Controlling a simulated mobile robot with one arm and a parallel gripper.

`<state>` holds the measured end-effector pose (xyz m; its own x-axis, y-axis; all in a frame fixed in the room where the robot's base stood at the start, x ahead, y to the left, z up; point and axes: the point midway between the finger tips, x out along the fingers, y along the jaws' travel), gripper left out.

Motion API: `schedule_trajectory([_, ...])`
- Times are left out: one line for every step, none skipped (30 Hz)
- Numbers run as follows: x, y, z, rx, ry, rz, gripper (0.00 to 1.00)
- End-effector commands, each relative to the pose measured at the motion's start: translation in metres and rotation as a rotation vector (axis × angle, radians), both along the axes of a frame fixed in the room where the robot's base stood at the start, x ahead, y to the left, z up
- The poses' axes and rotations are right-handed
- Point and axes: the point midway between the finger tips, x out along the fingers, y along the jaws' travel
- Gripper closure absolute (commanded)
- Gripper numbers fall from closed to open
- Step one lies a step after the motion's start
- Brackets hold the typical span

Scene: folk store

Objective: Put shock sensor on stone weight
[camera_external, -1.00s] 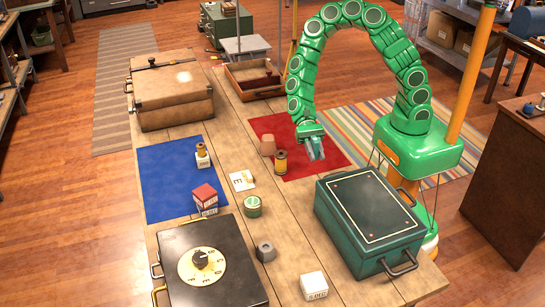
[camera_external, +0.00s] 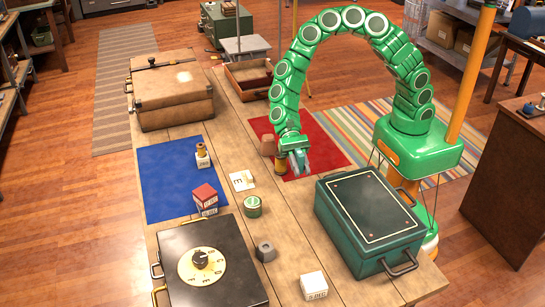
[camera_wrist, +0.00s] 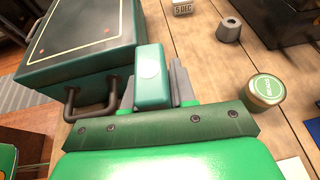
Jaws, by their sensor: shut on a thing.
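My gripper (camera_external: 299,164) hangs above the red mat, next to an amber spool, with its fingers pointing down.
The teal case (camera_external: 369,213) stands right of the weight and the black dial case (camera_external: 207,263) left. A green tin (camera_external: 253,206) and a white date cube (camera_external: 314,285) stand near the weight. The amber spool (camera_external: 281,166) and a clay cup (camera_external: 267,146) are close to my gripper.

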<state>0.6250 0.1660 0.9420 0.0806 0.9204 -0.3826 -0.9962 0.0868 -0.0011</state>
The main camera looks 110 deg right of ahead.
Motion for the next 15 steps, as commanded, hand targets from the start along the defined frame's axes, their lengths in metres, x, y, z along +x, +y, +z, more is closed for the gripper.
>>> schedule_trajectory([0.007, 0.012, 0.003, -0.002, -0.002, 0.008, 1.00])
schedule_trajectory([0.011, 0.018, 0.005, -0.002, -0.002, 0.013, 1.00])
schedule_trajectory([0.017, 0.027, 0.008, -0.002, -0.002, 0.015, 1.00])
schedule_trajectory([0.021, 0.033, 0.011, -0.003, -0.003, 0.019, 1.00])
schedule_trajectory([0.025, 0.040, 0.014, -0.003, -0.004, 0.022, 1.00])
schedule_trajectory([0.029, 0.051, 0.017, -0.003, -0.004, 0.029, 1.00])
schedule_trajectory([0.032, 0.058, 0.020, -0.003, -0.002, 0.033, 1.00])
schedule_trajectory([0.035, 0.066, 0.023, -0.001, -0.001, 0.038, 1.00])
schedule_trajectory([0.039, 0.076, 0.027, -0.001, -0.001, 0.045, 1.00])
schedule_trajectory([0.042, 0.084, 0.031, -0.001, -0.001, 0.050, 1.00])
schedule_trajectory([0.045, 0.091, 0.034, -0.001, -0.002, 0.054, 1.00])
schedule_trajectory([0.048, 0.100, 0.038, -0.002, -0.003, 0.061, 1.00])
schedule_trajectory([0.049, 0.107, 0.041, -0.001, -0.001, 0.064, 1.00])
schedule_trajectory([0.051, 0.113, 0.044, -0.001, -0.001, 0.068, 1.00])
schedule_trajectory([0.052, 0.120, 0.047, -0.001, 0.000, 0.073, 1.00])
